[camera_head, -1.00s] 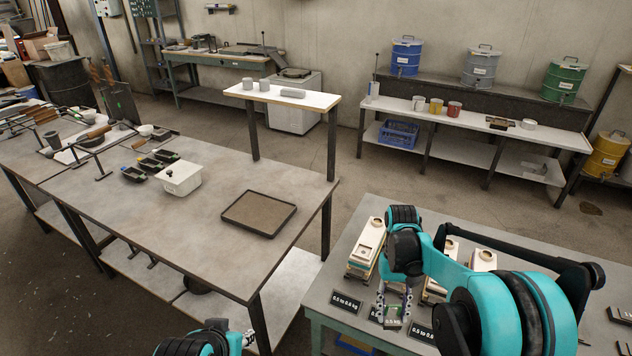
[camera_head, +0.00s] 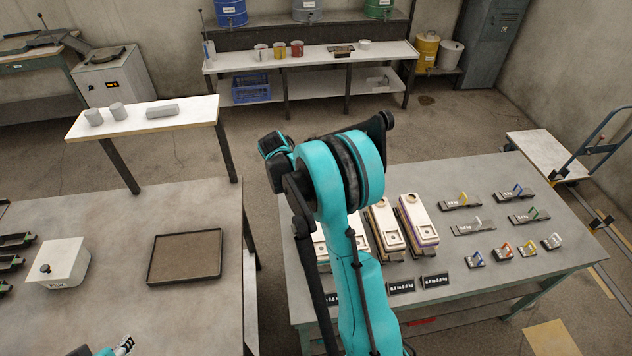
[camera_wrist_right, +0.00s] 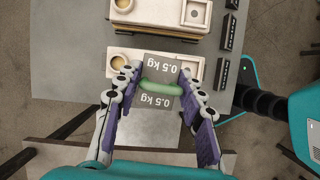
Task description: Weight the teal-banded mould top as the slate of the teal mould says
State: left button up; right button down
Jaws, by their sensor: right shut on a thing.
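In the right wrist view my right gripper (camera_wrist_right: 160,112) is shut on a grey 0.5 kg weight (camera_wrist_right: 158,71) with a green handle. The weight hangs over a cream mould top (camera_wrist_right: 123,58); whether it touches cannot be told. In the head view moulds stand on the right table, two of them plain to see: a middle one (camera_head: 387,230) and a right one (camera_head: 418,221) with a purple band. Another (camera_head: 362,240) is mostly behind my right arm. No teal band is clear. Black slates (camera_head: 400,286) stand before them. My left gripper (camera_head: 123,346) is barely in view.
Several weights with coloured handles (camera_head: 502,253) and larger ones (camera_head: 472,228) lie on the right of the table (camera_head: 560,262). A second slate (camera_head: 435,280) stands before the right mould. The left table holds a dark tray (camera_head: 185,257) and a white box (camera_head: 60,264).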

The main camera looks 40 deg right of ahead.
jog(key=shift+s+d+r+n, duration=0.2)
jog(key=shift+d+r+n, duration=0.1)
jog(key=shift+d+r, duration=0.35)
jog(key=shift+d+f, duration=0.2)
jog(key=shift+d, duration=0.1)
jog(key=shift+w+f, duration=0.1)
jog(key=shift+f, duration=0.25)
notch_tip(320, 180, down, 4)
jog(key=b, duration=0.2)
jog(key=shift+f+b, duration=0.1)
jog(key=shift+b, duration=0.25)
pick_arm(q)
notch_tip(320, 180, down, 2)
jog(key=shift+f, duration=0.15)
pick_arm(e)
jog(key=shift+f, duration=0.25)
pick_arm(q)
jog(key=shift+f+b, duration=0.65)
jog(key=shift+b, duration=0.1)
pick_arm(e)
jog(key=shift+f, duration=0.65)
pick_arm(q)
jog(key=shift+f+b, duration=2.35)
jog(key=shift+b, duration=0.05)
pick_arm(e)
jog(key=shift+f, duration=2.8)
